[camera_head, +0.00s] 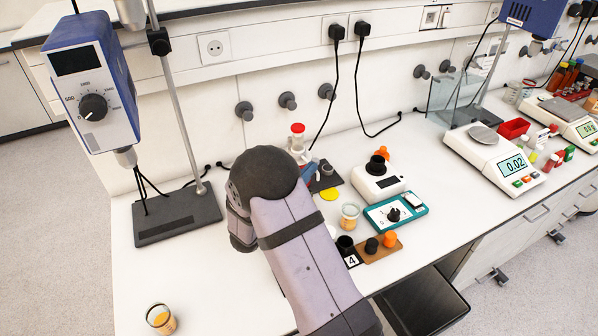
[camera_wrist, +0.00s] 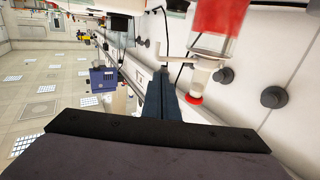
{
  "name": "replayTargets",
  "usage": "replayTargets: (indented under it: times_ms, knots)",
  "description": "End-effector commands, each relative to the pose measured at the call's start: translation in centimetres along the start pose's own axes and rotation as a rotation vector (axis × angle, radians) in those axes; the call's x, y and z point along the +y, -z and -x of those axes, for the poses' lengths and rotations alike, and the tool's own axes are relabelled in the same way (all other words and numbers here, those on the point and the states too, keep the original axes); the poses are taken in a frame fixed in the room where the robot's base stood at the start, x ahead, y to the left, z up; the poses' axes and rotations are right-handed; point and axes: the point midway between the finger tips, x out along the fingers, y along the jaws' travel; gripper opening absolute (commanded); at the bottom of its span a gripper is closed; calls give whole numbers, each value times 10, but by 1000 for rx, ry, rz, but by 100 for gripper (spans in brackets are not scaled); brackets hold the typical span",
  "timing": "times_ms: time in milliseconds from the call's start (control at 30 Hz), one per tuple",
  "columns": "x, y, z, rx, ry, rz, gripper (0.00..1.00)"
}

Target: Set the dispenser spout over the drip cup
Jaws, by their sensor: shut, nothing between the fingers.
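A dispenser with a red cap and clear body (camera_head: 297,138) stands behind my arm's dark rounded joint in the head view. Part of it is hidden by the arm, and I cannot make out its spout. In the wrist view a clear part with red ends (camera_wrist: 208,60) shows close beside the fingers. My gripper (camera_wrist: 160,88) has its dark blue fingers together, with nothing between them. In the head view a blue piece (camera_head: 311,172) beside the dispenser looks like its fingers. A small cup with orange contents (camera_head: 349,212) stands to the right; I cannot tell whether it is the drip cup.
A yellow disc (camera_head: 330,194) lies near a dark plate (camera_head: 325,178). A white device with a black top (camera_head: 377,180), a teal-framed device (camera_head: 395,211) and a brown holder (camera_head: 381,248) stand to the right. Another cup (camera_head: 160,319) is front left. The bench's left front is mostly clear.

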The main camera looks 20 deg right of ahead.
Motion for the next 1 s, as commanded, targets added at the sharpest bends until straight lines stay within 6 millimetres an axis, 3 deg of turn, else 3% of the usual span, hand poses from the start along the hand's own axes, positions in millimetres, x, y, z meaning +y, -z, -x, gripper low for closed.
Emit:
replayTargets:
  times_ms: [300,667,833,1000]
  knots:
    - [20,-2,-26,3,-3,-3,0]
    - [34,-3,-57,2,270,-2,0]
    - [34,-3,-71,5,267,-4,0]
    - [39,-3,-88,4,387,-2,0]
